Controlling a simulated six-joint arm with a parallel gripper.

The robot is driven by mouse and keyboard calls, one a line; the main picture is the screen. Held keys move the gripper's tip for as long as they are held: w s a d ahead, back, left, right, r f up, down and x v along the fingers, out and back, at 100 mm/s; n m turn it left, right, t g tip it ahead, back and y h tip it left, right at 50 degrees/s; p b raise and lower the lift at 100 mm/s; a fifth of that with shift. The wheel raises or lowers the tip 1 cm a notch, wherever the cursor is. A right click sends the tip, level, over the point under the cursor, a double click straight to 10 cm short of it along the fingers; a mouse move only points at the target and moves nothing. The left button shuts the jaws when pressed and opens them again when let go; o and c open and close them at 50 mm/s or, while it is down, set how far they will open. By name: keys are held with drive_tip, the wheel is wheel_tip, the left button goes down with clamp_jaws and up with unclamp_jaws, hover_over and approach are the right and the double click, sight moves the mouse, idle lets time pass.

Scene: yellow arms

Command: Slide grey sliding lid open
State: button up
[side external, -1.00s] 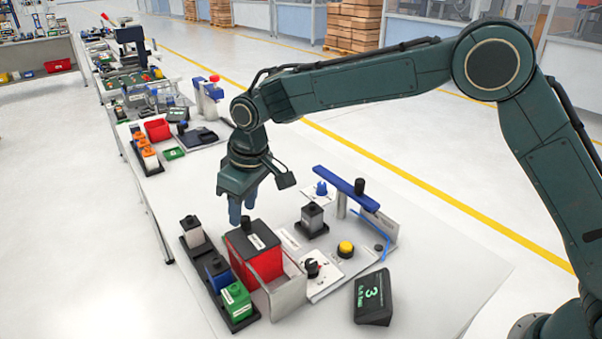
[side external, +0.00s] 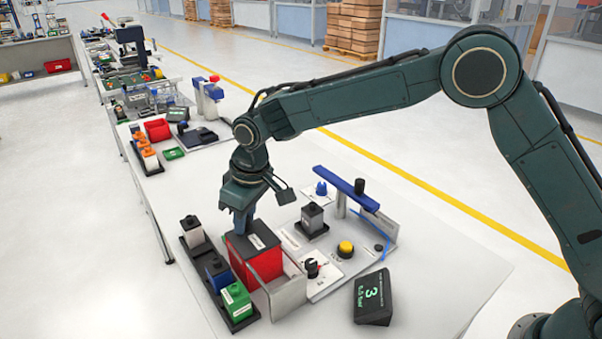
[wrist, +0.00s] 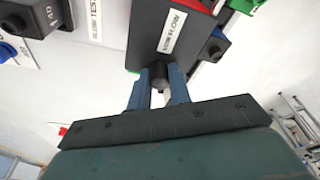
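The dark grey sliding lid (side external: 262,236) lies flat on top of the red box, with a white label on it. In the wrist view the lid (wrist: 170,32) fills the upper middle, and its black knob (wrist: 159,75) stands near the edge closest to my gripper. My gripper (side external: 241,228) is low over the lid, pointing down. In the wrist view its blue fingers (wrist: 160,80) stand on either side of the knob. I cannot tell whether they press on it. In the side view the gripper hides the knob. The lid covers the box top.
A black tray (side external: 232,318) with white, blue and green blocks stands left of the red box (side external: 238,270). A metal bracket (side external: 287,291) stands right of the box. Farther right are a yellow button (side external: 345,249), a blue bar (side external: 345,188) and a black display (side external: 373,299).

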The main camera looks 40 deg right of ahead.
drive_tip(key=shift+s+f, duration=0.2)
drive_tip(key=shift+s, duration=0.05)
drive_tip(key=shift+s+d+f, duration=0.1)
drive_tip(key=shift+s+f, duration=0.05)
drive_tip(key=shift+s, duration=0.45)
